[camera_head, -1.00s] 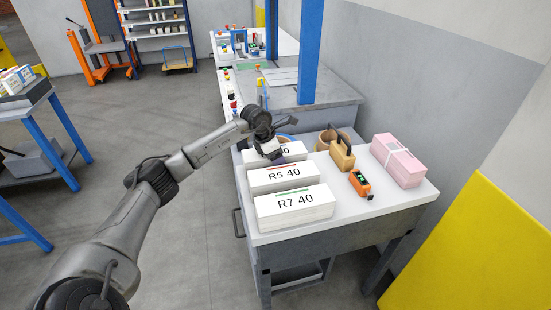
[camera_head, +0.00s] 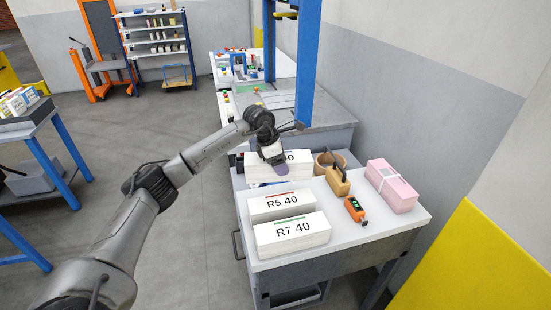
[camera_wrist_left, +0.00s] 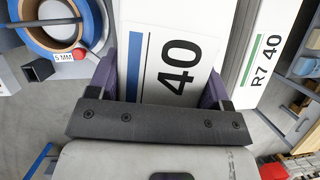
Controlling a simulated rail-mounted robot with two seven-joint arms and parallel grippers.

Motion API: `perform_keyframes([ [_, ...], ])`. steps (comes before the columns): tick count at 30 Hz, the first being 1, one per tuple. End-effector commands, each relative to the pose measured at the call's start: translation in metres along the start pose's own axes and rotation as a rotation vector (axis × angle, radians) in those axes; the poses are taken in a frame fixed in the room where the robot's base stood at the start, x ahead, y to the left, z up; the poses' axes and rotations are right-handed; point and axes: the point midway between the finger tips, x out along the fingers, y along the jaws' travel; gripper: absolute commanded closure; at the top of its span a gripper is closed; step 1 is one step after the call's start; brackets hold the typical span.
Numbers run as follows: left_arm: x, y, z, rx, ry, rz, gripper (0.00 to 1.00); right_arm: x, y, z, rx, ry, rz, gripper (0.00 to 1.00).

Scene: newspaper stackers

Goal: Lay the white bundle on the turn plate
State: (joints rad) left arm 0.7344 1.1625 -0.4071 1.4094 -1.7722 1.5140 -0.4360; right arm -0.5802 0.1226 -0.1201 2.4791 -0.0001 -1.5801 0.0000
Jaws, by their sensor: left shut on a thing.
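The white bundle (camera_head: 306,166) has a label with a blue stripe and "40" that also shows in the wrist view (camera_wrist_left: 198,62). My left gripper (camera_head: 272,164) is shut on it, with purple-grey fingers along its two sides in the wrist view. The bundle looks raised a little above the bench, behind the R5 bundle, and part of its label is hidden by my gripper. A grey plate surface (camera_head: 335,113) lies by the blue column behind the bench; I cannot tell whether it is the turn plate. My right gripper is not in view.
White bundles R5 40 (camera_head: 281,204) and R7 40 (camera_head: 291,235) sit on the bench (camera_head: 350,238). A tan block with a black handle (camera_head: 338,181), an orange tool (camera_head: 355,209) and a pink bundle (camera_head: 391,186) stand to the right. A blue column (camera_head: 303,70) rises behind.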

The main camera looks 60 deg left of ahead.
Motion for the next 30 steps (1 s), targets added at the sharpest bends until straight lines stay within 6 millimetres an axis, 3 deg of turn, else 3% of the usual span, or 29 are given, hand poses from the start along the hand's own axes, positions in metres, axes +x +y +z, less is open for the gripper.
perform_keyframes([
  [1,-0.014,-0.009,0.012,0.051,-0.005,-0.021,0.88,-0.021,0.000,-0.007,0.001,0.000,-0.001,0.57],
  [12,-0.033,-0.087,0.055,0.509,-0.004,-0.211,0.88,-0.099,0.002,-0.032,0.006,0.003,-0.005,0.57],
  [30,-0.089,-0.222,0.100,1.282,-0.005,-0.529,0.88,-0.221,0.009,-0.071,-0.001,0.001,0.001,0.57],
])
